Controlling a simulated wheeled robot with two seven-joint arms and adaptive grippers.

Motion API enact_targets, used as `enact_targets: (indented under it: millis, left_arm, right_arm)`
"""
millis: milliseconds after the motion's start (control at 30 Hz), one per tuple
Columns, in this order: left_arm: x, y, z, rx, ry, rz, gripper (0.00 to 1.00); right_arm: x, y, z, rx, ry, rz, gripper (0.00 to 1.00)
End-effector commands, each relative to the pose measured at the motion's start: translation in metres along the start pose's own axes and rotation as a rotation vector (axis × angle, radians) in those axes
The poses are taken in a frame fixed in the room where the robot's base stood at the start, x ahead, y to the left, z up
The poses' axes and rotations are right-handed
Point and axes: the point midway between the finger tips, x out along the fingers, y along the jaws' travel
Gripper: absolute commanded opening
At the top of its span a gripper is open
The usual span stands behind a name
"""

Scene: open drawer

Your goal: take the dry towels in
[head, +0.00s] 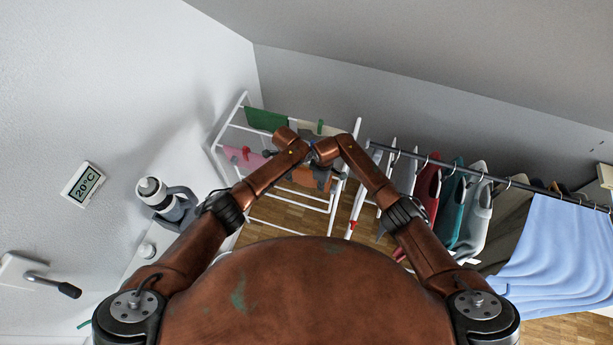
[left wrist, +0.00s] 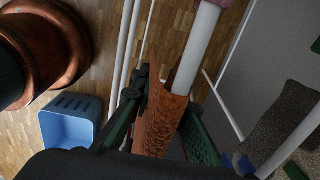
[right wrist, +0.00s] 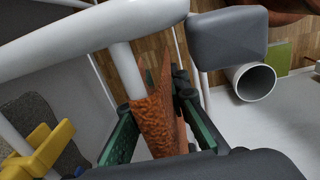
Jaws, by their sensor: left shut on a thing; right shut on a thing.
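A white drying rack (head: 244,101) stands ahead in the head view. An orange-brown towel (head: 305,178) hangs over one of its rails, partly hidden by my arms. My left gripper (left wrist: 160,108) is shut on this towel, which shows as a folded strip (left wrist: 163,125) around a white rail in the left wrist view. My right gripper (right wrist: 156,122) is shut on the orange-brown towel (right wrist: 158,118) too, close under a rail end. A green towel (head: 266,119), a pink towel (head: 243,158) and a grey towel (left wrist: 286,117) also hang on the rack.
A blue bin (left wrist: 70,122) stands on the wooden floor. A yellow peg (right wrist: 47,148) is near my right gripper. A clothes rail (head: 480,174) with several garments and a light-blue cloth (head: 550,250) stands at right. A wall thermometer reads 20°C (head: 84,185).

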Motion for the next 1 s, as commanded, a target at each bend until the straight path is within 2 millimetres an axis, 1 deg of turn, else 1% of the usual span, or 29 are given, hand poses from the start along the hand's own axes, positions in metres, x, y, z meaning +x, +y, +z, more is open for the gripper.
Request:
enact_targets:
  millis: [400, 567, 767, 1000]
  left_arm:
    - [0.000, 0.000, 0.000, 0.000, 0.000, 0.000, 0.00]
    - [-0.004, 0.000, 0.001, 0.000, -0.001, 0.000, 0.00]
    - [-0.020, -0.001, 0.001, 0.000, -0.001, -0.001, 0.00]
    - [-0.045, -0.003, 0.001, 0.000, -0.002, -0.003, 0.00]
  right_arm:
    - [0.000, 0.000, 0.000, 0.000, 0.000, 0.001, 0.00]
    - [-0.005, 0.001, 0.000, 0.000, 0.000, 0.001, 0.00]
    - [-0.020, 0.002, 0.000, 0.000, 0.001, 0.003, 0.00]
    - [-0.045, 0.003, 0.000, 0.000, 0.001, 0.004, 0.00]
